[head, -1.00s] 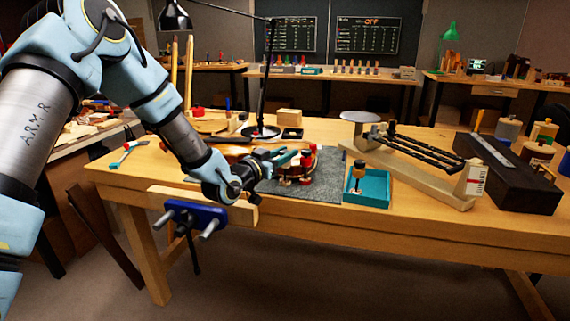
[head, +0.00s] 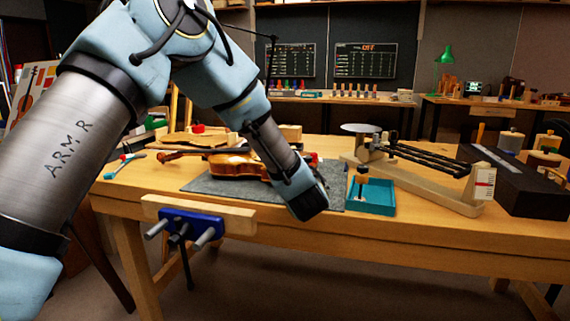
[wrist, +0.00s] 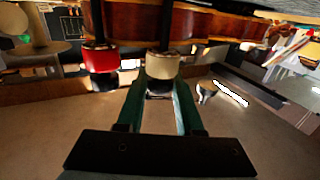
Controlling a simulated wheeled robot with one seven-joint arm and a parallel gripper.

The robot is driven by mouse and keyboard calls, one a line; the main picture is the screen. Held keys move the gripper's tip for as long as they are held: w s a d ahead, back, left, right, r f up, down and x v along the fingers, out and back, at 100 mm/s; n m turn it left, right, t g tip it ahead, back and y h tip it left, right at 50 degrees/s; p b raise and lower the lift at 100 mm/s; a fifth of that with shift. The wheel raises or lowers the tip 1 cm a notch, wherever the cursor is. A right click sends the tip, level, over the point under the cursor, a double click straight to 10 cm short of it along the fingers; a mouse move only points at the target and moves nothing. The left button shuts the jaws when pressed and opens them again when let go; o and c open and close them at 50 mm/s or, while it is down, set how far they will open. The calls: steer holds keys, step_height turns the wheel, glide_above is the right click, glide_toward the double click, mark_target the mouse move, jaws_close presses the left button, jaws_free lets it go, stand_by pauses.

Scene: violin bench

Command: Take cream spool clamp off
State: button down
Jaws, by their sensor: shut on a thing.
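The violin body (head: 235,164) lies on the grey mat (head: 210,185), partly hidden by my arm. In the wrist view the violin's edge (wrist: 205,22) runs across the top. The cream spool clamp (wrist: 163,65) sits at that edge with its dark rod running up past the side. A red spool clamp (wrist: 100,58) is just to its left. My gripper (wrist: 160,82) has its two green fingers shut on the cream spool from below in the picture. In the head view my wrist hides the fingers and the cream spool.
A blue vise (head: 190,228) is on the front edge. Floor in front is clear.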

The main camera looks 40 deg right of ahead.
steer(key=shift+r+n+t+y, duration=0.1)
steer(key=shift+n+t+y, duration=0.2)
steer(key=shift+n+y, duration=0.3)
steer(key=c, duration=0.5)
jaws_free()
steer(key=b+v, duration=0.1)
steer(key=v, duration=0.9)
steer(key=shift+s+a, duration=0.15)
steer(key=shift+s, duration=0.2)
